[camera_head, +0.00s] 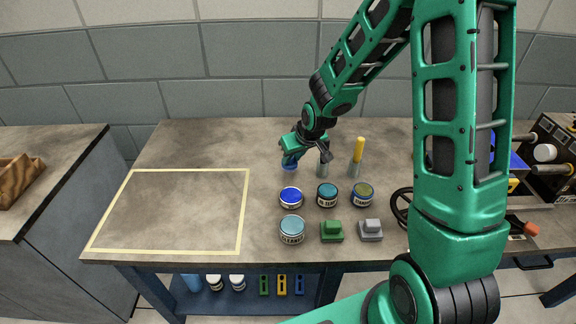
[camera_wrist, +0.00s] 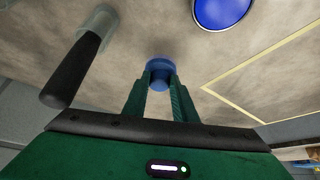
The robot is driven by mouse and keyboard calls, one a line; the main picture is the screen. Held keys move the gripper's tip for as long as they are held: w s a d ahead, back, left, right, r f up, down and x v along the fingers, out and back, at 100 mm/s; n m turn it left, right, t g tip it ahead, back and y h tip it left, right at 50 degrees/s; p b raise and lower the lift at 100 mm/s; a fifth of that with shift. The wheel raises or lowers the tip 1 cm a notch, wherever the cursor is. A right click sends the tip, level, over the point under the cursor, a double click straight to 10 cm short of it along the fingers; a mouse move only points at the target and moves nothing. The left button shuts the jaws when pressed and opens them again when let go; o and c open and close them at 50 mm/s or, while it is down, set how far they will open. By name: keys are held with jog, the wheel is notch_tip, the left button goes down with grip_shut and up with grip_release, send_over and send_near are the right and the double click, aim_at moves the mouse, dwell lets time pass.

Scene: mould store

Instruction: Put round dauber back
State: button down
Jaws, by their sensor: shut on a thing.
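My gripper (camera_head: 291,157) is low over the back middle of the bench, shut on a small round blue piece (camera_head: 290,166), probably the round dauber. In the wrist view the blue piece (camera_wrist: 160,69) sits between the two fingertips (camera_wrist: 160,84). Whether its underside touches the bench I cannot tell. Just right of the gripper a grey holder (camera_head: 322,170) stands on the bench; the wrist view shows a black handle (camera_wrist: 75,75) rising from it. Another grey holder (camera_head: 355,169) has a yellow handle (camera_head: 359,149) upright in it.
In front stand a blue-topped tin (camera_head: 290,194), a teal tin (camera_head: 327,193), an olive-topped tin (camera_head: 363,192) and a larger teal tin (camera_head: 292,227). A green block (camera_head: 331,230) and grey block (camera_head: 370,229) lie nearby. The taped rectangle (camera_head: 246,205) at left is empty.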

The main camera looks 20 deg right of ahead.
aim_at(292, 164)
jog(key=shift+f, duration=1.55)
jog(key=shift+f, duration=0.1)
jog(key=c, duration=1.4)
grip_release()
jog(key=shift+c, duration=0.2)
jog(key=v, duration=1.2)
